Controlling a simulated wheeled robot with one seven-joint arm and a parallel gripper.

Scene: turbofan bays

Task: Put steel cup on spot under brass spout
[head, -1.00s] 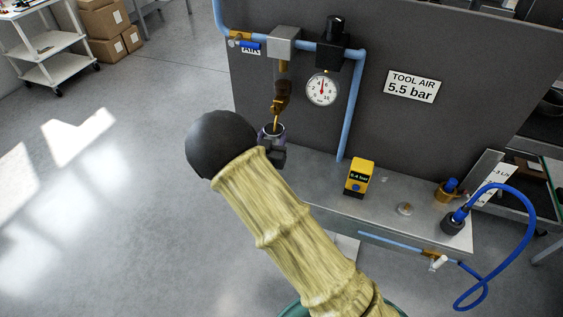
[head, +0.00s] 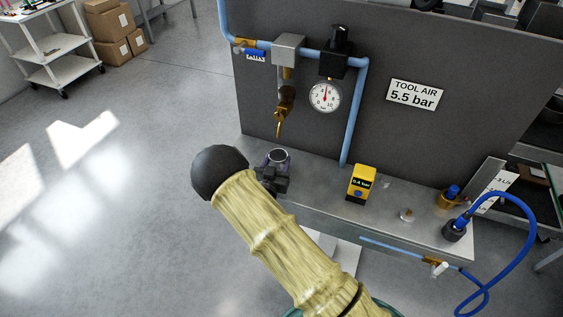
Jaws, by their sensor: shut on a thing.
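The steel cup (head: 279,156) is upright at the bench's left end, with its open rim facing up. My gripper (head: 271,174) is shut on the cup from the near side, its dark jaws covering part of the cup's body. The brass spout (head: 284,104) hangs from the pipework on the grey panel, and its tip shows above the cup's rim with a gap between them. I cannot tell whether the cup's base touches the bench. The spot under the spout is not visible.
The metal bench (head: 325,190) carries a yellow gauge box (head: 361,184), a small round piece (head: 407,215) and a dark fitting with a blue hose (head: 533,220) at the right. A dial gauge (head: 325,97) and blue pipe (head: 354,120) are on the panel (head: 440,140).

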